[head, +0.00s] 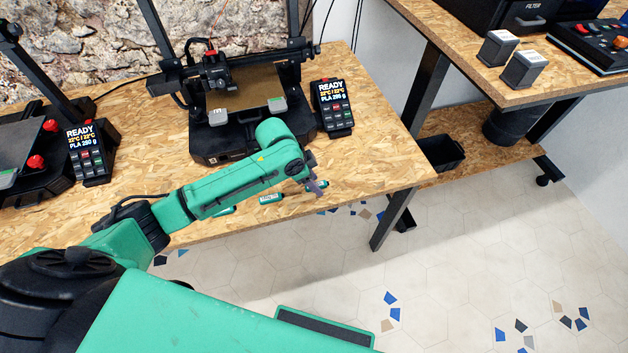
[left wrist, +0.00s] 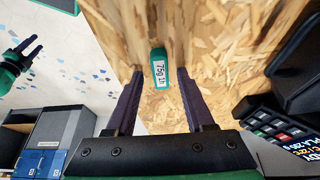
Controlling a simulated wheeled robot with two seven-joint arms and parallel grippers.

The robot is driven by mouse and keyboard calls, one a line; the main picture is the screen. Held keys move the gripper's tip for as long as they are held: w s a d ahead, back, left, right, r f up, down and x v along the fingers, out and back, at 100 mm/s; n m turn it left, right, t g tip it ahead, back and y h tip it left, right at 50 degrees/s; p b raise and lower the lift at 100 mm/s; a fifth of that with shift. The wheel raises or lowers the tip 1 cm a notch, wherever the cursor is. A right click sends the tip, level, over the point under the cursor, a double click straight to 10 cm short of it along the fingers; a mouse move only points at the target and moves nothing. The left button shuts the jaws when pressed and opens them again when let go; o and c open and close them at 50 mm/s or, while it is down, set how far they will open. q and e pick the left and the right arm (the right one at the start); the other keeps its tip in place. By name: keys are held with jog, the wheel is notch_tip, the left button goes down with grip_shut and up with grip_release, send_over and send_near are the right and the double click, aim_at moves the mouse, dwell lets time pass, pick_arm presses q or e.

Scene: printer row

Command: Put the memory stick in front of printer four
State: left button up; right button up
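A green memory stick (left wrist: 159,68) with a white label reading "75g 1h" lies on the wooden worktop, ahead of and between my left fingertips in the left wrist view. My left gripper (left wrist: 160,100) is open and empty, pointing down at it. In the head view my left gripper (head: 318,187) is low over the worktop near its front edge, with a green stick (head: 322,183) partly hidden by its fingers. Another green stick (head: 270,198) lies to its left. A black printer (head: 215,152) stands behind my arm; its number is not readable. My right gripper (left wrist: 24,50) shows in the left wrist view, fingers apart.
A control pad (head: 333,108) stands right of the printer. Another printer (head: 30,150) with its pad (head: 88,150) is at the left. A further green piece (head: 225,211) shows partly below my forearm. The worktop (head: 375,150) is clear at right; a second table (head: 450,60) stands beyond a gap.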

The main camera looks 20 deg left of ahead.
pick_arm(q)
jog(key=v, duration=1.2)
jog(key=shift+d, duration=0.1)
